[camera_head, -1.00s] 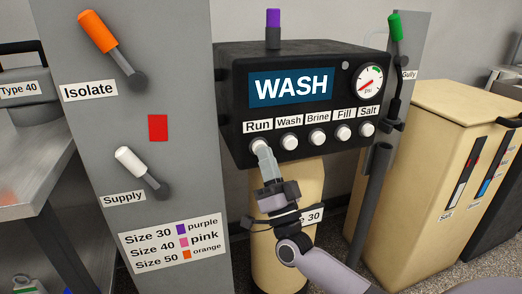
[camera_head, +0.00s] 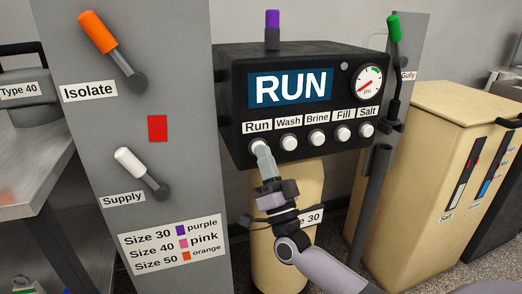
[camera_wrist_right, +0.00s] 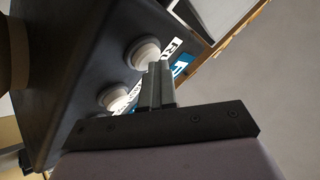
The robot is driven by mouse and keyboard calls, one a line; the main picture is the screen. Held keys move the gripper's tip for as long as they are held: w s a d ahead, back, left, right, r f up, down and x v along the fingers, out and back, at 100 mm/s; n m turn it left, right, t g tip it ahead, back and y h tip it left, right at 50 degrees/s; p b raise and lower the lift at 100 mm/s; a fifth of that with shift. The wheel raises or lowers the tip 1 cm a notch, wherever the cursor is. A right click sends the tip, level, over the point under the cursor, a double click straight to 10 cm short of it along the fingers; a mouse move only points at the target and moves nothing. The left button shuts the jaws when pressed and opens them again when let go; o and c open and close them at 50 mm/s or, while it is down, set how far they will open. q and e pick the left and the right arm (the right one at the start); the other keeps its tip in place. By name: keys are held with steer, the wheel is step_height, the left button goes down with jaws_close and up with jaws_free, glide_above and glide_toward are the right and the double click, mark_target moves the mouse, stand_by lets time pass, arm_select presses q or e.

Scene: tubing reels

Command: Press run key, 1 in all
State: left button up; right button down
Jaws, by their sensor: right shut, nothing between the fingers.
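The black control box (camera_head: 300,60) has a row of white round keys labelled Run, Wash, Brine, Fill and Salt. Its blue display (camera_head: 291,88) reads RUN. The Run key (camera_head: 257,145) is at the left end of the row. My right gripper (camera_head: 261,148) is shut and empty, its fingertips at the Run key and partly covering it. In the right wrist view the closed fingers (camera_wrist_right: 158,66) reach a white key (camera_wrist_right: 146,53); whether they touch it is hard to tell. My left gripper is not in view.
Left of the box, a grey panel carries an orange Isolate lever (camera_head: 98,32) and a white Supply lever (camera_head: 130,161). A green lever (camera_head: 394,27) and gauge (camera_head: 367,83) are at the right. A beige cabinet (camera_head: 440,150) stands further right.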

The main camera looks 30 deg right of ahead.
steer(key=shift+w+d+r, duration=0.1)
steer(key=shift+d+r, duration=0.05)
steer(key=shift+s+a+f+p, duration=0.15)
steer(key=shift+s+p, duration=0.15)
steer(key=shift+s, duration=0.15)
steer(key=shift+s+a+f+p, duration=0.15)
steer(key=shift+s+p, duration=0.1)
steer(key=shift+s, duration=0.15)
steer(key=shift+s, duration=0.1)
steer(key=s+p, duration=0.1)
steer(key=s, duration=0.1)
steer(key=s+a+p, duration=0.1)
steer(key=s, duration=0.1)
steer(key=shift+s+a+p, duration=0.1)
steer(key=shift+s+p, duration=0.2)
steer(key=shift+s, duration=0.1)
stand_by(0.5)
